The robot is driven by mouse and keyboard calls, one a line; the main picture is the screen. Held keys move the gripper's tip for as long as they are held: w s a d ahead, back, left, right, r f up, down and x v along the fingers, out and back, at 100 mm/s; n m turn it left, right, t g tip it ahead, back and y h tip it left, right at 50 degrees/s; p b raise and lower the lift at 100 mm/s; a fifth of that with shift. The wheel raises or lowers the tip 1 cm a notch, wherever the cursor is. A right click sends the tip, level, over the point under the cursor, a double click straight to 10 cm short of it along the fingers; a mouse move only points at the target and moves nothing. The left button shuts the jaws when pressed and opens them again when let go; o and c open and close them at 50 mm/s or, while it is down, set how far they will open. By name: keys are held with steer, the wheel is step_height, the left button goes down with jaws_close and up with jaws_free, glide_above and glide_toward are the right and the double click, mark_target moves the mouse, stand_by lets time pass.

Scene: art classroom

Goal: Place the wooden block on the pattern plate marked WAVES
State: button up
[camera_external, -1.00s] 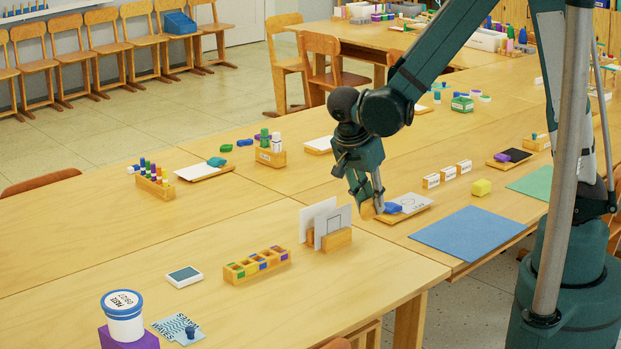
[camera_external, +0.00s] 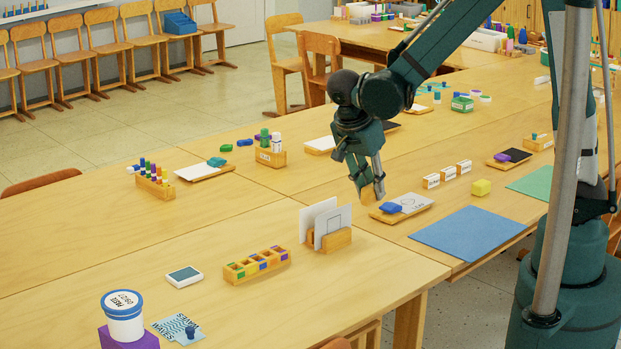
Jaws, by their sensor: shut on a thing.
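My gripper (camera_external: 373,194) is shut on a small wooden block (camera_external: 367,195), held just above the table, behind and left of a wooden tray with a blue item. Part of the block is hidden by the fingers. The pattern plate marked WAVES (camera_external: 168,327) lies flat at the front left of the near table, far to the left of my gripper.
A white tub with blue rim (camera_external: 123,318) on a purple block is left of the plate. A card holder (camera_external: 336,239), a compartment box (camera_external: 257,264) and an ink pad (camera_external: 184,276) stand between gripper and plate. A blue mat (camera_external: 468,233) lies right.

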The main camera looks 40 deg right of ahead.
steer(key=shift+r, duration=0.75)
steer(key=shift+a+r, duration=0.15)
steer(key=shift+r, duration=0.05)
steer(key=w+a+r+n+t+p, duration=0.15)
steer(key=w+a, duration=0.25)
steer(key=a, duration=1.1)
steer(key=w+a+n, duration=0.3)
steer(key=w+a, duration=0.1)
steer(key=a, duration=1.1)
steer(key=s+a+f+n+t+y, duration=0.1)
steer(key=s+a+n, duration=0.15)
steer(key=a, duration=1.15)
steer(key=s+a+f+n, duration=0.1)
steer(key=s+a, duration=0.3)
steer(key=a, duration=1)
steer(key=shift+w+d+f, duration=0.1)
steer(key=shift+f, duration=1.1)
steer(key=shift+w+d+f, duration=0.1)
steer(key=shift+f, duration=1.05)
